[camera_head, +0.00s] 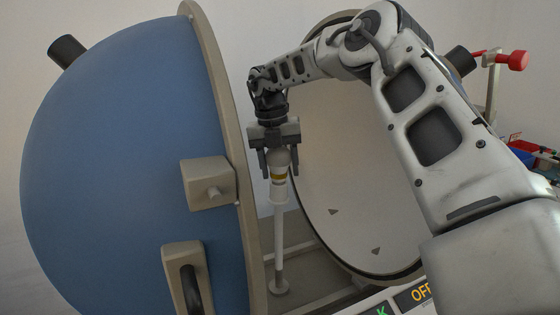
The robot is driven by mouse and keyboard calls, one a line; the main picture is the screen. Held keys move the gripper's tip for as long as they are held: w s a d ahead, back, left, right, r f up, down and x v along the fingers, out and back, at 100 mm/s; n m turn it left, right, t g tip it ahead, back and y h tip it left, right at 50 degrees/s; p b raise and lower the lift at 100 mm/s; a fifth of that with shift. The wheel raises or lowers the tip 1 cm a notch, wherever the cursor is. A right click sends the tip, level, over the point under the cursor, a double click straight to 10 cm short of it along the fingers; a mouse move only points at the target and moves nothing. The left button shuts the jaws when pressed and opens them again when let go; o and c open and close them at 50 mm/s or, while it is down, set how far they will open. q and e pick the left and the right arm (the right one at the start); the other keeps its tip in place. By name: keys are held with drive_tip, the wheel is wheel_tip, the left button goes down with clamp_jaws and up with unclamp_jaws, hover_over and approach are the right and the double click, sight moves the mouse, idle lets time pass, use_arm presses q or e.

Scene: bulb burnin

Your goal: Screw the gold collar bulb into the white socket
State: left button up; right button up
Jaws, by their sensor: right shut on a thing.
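My right gripper (279,164) points straight down between the two halves of the opened sphere. It is shut on a pale bulb (279,158), whose upper part sits between the fingers. A gold band (279,178) shows at the bulb's lower end. Directly below is the white socket (279,194) on top of a thin upright post (279,240). The bulb and socket line up vertically. They look in contact, but I cannot tell how far the bulb sits in the socket. My left gripper is not in view.
The blue hemisphere (120,170) with its beige rim stands close on the left. The white-lined hemisphere (345,190) stands behind and right. A red-handled part (515,60) and coloured bins (530,150) are at right.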

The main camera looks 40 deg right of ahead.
drive_tip(key=m, duration=0.6)
drive_tip(key=shift+w+d+r+y+p, duration=0.1)
drive_tip(key=shift+w+r+y+p, duration=0.05)
drive_tip(key=shift+y+p, duration=0.15)
drive_tip(key=o, duration=0.6)
drive_tip(key=shift+o, duration=1.3)
